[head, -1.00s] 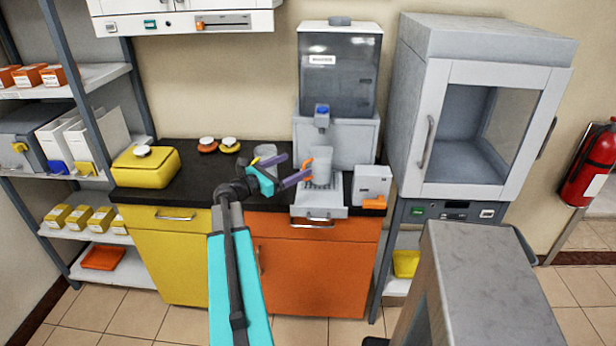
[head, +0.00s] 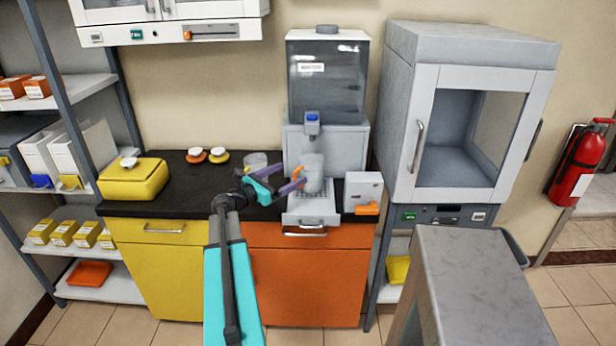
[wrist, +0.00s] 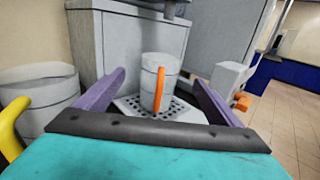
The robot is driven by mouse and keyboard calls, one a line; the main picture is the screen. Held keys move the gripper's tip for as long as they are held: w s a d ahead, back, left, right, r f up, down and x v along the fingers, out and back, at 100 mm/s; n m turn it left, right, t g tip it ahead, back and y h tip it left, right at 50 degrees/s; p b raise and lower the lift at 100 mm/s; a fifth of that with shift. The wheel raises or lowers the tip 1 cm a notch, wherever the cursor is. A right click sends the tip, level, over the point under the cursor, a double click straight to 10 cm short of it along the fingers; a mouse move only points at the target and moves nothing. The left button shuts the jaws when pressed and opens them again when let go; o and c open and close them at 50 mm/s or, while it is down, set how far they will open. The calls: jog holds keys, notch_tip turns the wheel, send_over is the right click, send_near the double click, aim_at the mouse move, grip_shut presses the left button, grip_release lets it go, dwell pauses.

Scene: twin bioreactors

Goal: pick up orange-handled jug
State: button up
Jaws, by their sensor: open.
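The orange-handled jug (head: 314,170) is a pale grey cylinder standing upright on the drip tray of the dispenser, under its blue-marked tap. In the wrist view the jug (wrist: 151,80) stands ahead, between my open fingers, with its orange handle (wrist: 159,89) facing me. My gripper (head: 297,178) is open, with purple fingers, just left of the jug in the head view. In the wrist view my gripper (wrist: 158,88) has a finger on each side of the jug, with gaps on both sides. I cannot tell how far the fingertips reach along it.
A second grey jug with a yellow handle (wrist: 10,125) stands close at the left. The dispenser (head: 326,90) rises behind the orange-handled jug. A white box with an orange spout (head: 363,192) stands at the right. A yellow case (head: 132,180) sits on the black counter's left end.

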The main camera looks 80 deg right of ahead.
aim_at(298, 170)
jog(key=shift+p+x, duration=0.45)
jog(key=shift+x, duration=2.2)
jog(key=shift+s, duration=0.1)
jog(key=shift+p+x, duration=1.1)
jog(key=shift+x, duration=1.45)
jog(key=shift+c, duration=0.2)
jog(key=shift+r, duration=0.1)
jog(key=c, duration=1.9)
jog(key=shift+c, duration=0.2)
jog(key=shift+r, duration=0.15)
